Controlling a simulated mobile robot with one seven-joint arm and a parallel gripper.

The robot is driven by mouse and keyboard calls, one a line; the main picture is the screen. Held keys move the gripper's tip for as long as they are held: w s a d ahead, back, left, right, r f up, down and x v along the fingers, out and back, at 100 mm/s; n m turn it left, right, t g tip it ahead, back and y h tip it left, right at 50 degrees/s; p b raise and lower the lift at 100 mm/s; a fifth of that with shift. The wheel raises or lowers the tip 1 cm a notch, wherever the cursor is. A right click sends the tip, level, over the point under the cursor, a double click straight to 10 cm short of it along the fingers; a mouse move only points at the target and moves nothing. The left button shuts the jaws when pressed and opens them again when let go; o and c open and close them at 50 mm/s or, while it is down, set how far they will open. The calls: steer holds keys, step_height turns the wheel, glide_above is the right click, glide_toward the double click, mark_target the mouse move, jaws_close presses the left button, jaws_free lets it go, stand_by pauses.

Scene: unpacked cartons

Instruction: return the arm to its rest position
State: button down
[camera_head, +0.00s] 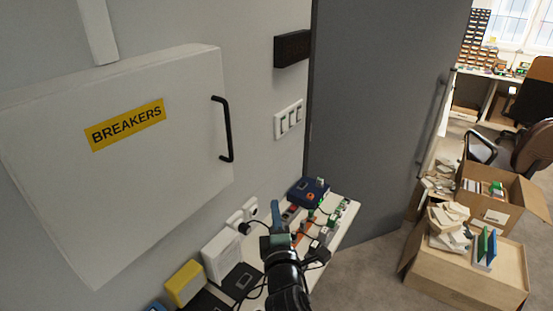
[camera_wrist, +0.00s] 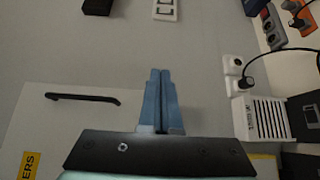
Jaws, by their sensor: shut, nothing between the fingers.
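My gripper (camera_head: 276,217) is in the lower middle of the head view, in front of the wall and over the cluttered bench. In the wrist view my gripper (camera_wrist: 160,72) shows its two blue fingers side by side, shut with nothing between them. A grey breaker box (camera_head: 60,190) labelled BREAKERS hangs on the wall to the left of my gripper, its door shut. Its black handle (camera_head: 229,130) also shows in the wrist view (camera_wrist: 82,98). My gripper is apart from the handle.
A bench (camera_head: 349,222) with devices and cables lies below and around my arm. A yellow box (camera_head: 186,281) stands at its near end. A tall grey cabinet (camera_head: 385,110) stands behind. Open cartons (camera_head: 465,280) fill the right, with bare floor (camera_head: 365,275) between.

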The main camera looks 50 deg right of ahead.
steer(key=w+a+r+m+t+y+b, duration=0.1)
steer(key=w+a+r+m+t+b, duration=0.2)
steer(key=a+r, duration=0.85)
steer(key=w+a+r+m+t+y, duration=0.3)
steer(key=a+r, duration=0.5)
steer(key=r, duration=0.7)
steer(key=s+a+r+m+t+y+b, duration=0.1)
steer(key=s+a+r+t+y, duration=0.3)
steer(key=s+a+r, duration=0.3)
steer(key=s+a+r+m+t+y+b, duration=0.1)
steer(key=s+a+r+t+y, duration=0.3)
steer(key=s+a+r, duration=0.4)
steer(key=a+r+m, duration=0.1)
steer(key=a+r, duration=0.1)
steer(key=a, duration=0.3)
steer(key=shift+a+b, duration=0.15)
steer(key=shift+b, duration=0.15)
